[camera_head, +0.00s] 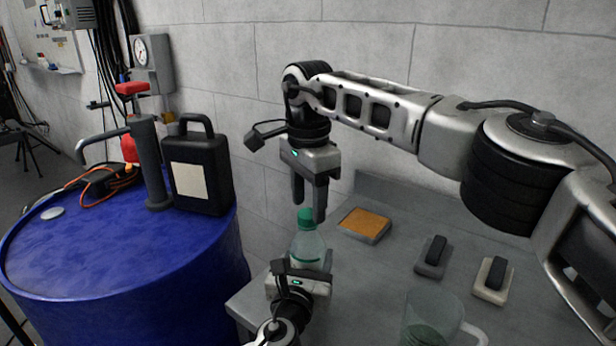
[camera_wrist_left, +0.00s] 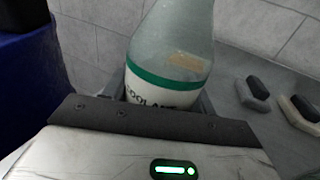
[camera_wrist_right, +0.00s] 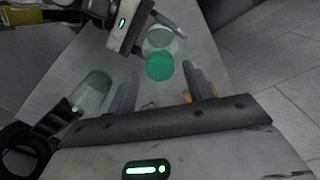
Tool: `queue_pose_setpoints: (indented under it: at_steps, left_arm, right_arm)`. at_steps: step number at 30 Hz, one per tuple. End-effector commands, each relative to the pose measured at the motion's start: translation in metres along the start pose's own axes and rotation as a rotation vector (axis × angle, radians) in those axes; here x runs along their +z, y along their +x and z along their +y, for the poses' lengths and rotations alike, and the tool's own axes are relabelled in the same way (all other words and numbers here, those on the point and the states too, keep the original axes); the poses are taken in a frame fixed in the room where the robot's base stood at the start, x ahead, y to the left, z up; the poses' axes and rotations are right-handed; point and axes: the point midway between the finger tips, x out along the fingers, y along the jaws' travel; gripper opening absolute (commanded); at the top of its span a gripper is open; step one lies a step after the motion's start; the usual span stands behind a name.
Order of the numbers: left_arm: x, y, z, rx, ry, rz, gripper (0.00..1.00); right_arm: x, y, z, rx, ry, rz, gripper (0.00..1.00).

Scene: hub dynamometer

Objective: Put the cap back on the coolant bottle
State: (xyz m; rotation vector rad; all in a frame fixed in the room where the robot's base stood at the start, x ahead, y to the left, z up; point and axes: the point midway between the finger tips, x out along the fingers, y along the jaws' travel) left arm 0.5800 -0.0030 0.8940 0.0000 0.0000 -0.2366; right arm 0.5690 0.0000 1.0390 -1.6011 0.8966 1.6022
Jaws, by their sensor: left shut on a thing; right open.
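The coolant bottle (camera_head: 309,248) is clear with a green band and a white label, and stands upright at the near left edge of the grey bench. My left gripper (camera_head: 300,272) is shut around its body; the label shows close up in the left wrist view (camera_wrist_left: 150,94). The green cap (camera_head: 306,217) sits at the top of the bottle neck and appears upright; its exact seating cannot be told. My right gripper (camera_head: 310,200) is open, pointing down just above the cap. In the right wrist view the cap (camera_wrist_right: 160,66) lies beyond and between the two fingers, apart from them.
A clear jug (camera_head: 428,318) stands at the bench front. An orange-topped tray (camera_head: 364,224) and two small dark-handled blocks (camera_head: 433,257) (camera_head: 493,279) lie right of the bottle. A blue drum (camera_head: 110,255) bearing a black canister (camera_head: 199,170) stands at left. A wall rises behind.

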Motion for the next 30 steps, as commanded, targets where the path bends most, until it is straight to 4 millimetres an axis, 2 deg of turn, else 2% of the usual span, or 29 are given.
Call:
queue_pose_setpoints:
  at_steps: [6, 15, 20, 27, 30]
  left_arm:
    - [-0.001, 0.0, 0.0, 0.0, 0.0, 0.001, 0.0]
    - [-0.001, 0.0, 0.0, 0.0, 0.0, 0.001, 0.0]
    - [-0.001, 0.0, 0.0, 0.0, 0.0, 0.001, 0.0]
    - [-0.001, 0.0, 0.0, 0.0, 0.0, 0.001, 0.0]
    - [-0.001, 0.0, 0.0, 0.001, 0.0, 0.002, 0.0]
  right_arm:
    - [0.0, 0.017, 0.0, 0.0, 0.001, 0.0, 0.51]
    - [0.0, 0.019, 0.0, 0.0, 0.001, 0.001, 0.51]
    - [0.0, 0.019, 0.0, 0.0, 0.001, 0.0, 0.07]
    - [0.0, 0.018, 0.0, 0.0, 0.011, 0.001, 0.05]
    - [0.0, 0.018, 0.0, 0.0, 0.102, 0.0, 0.05]
